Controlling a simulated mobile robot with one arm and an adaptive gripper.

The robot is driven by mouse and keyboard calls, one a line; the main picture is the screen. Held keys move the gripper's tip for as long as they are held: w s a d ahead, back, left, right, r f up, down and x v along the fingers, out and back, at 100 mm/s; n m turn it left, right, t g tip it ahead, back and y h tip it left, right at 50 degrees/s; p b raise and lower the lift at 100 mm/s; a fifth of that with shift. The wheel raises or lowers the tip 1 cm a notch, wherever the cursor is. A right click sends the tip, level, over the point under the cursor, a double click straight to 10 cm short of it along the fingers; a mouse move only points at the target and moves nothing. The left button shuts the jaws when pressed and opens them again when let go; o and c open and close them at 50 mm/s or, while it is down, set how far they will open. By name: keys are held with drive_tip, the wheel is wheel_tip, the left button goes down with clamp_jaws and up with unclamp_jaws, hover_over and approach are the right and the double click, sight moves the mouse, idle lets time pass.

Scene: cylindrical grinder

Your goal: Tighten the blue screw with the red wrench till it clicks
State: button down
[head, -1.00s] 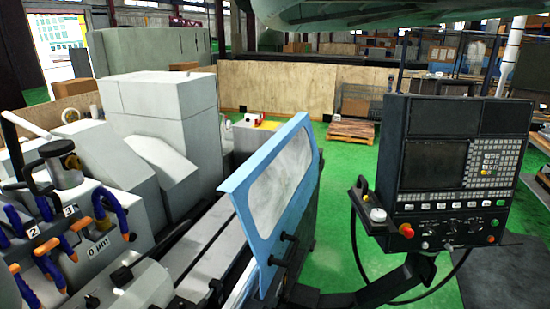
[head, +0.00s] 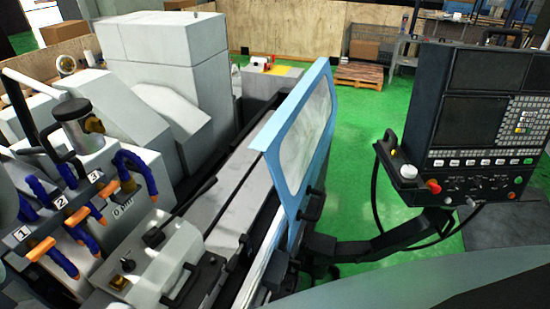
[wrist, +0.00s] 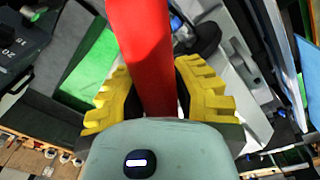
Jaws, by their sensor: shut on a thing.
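The red wrench (wrist: 147,40) shows in the wrist view as a broad red bar, running from my gripper up past the top edge. My gripper (wrist: 158,90) has yellow ridged fingers, one on each side of the wrench, and is shut on it. The wrench's far end is out of the picture. I cannot make out the blue screw in either view. My gripper and the wrench do not show in the head view.
The grinder (head: 165,70) fills the left, with blue hoses (head: 135,170) and orange nozzles. A blue-framed door (head: 270,140) stands over its bed. A black control panel (head: 480,110) is at right on an arm. Green floor (head: 355,135) lies clear between.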

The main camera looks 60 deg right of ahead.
drive_tip(key=shift+r, duration=0.1)
drive_tip(key=f+b, duration=0.5)
drive_tip(key=shift+w+f+b, duration=0.2)
drive_tip(key=shift+f+b, duration=0.1)
drive_tip(key=shift+w+f+b, duration=0.1)
drive_tip(key=shift+f+b, duration=1.8)
drive_tip(key=shift+b, duration=0.15)
idle(1.1)
drive_tip(key=shift+f+m+b, duration=0.2)
drive_tip(key=shift+m+b, duration=0.9)
drive_tip(key=shift+m, duration=1.5)
drive_tip(key=shift+m+b, duration=0.7)
drive_tip(key=shift+r+n+p, duration=0.2)
drive_tip(key=shift+n+p, duration=0.2)
drive_tip(key=shift+r+p, duration=2.1)
drive_tip(key=shift+r, duration=0.35)
